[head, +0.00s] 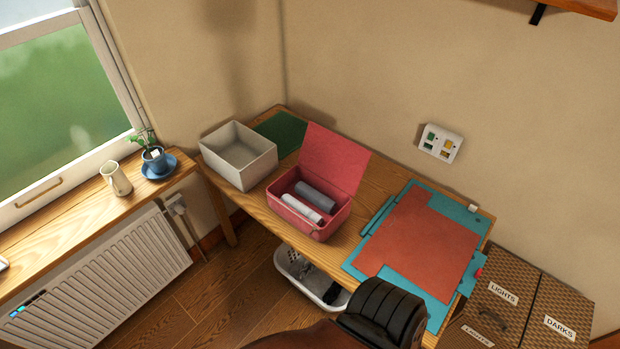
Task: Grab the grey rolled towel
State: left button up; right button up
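The grey rolled towel (317,195) lies inside an open pink box (318,231) on the wooden desk. A paler, whitish roll (303,208) lies beside it, nearer the front wall of the box. The box's pink lid (336,160) stands raised at the back. The top of the grey roll is visible; its underside is hidden in the box. Neither of my grippers is in view.
An empty white box (238,173) stands left of the pink box. A teal board with a red sheet (425,243) lies to the right. A black ribbed object (384,312) is at the desk's front edge.

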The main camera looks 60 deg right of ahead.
aim_at(320, 200)
jog(key=z, duration=1.95)
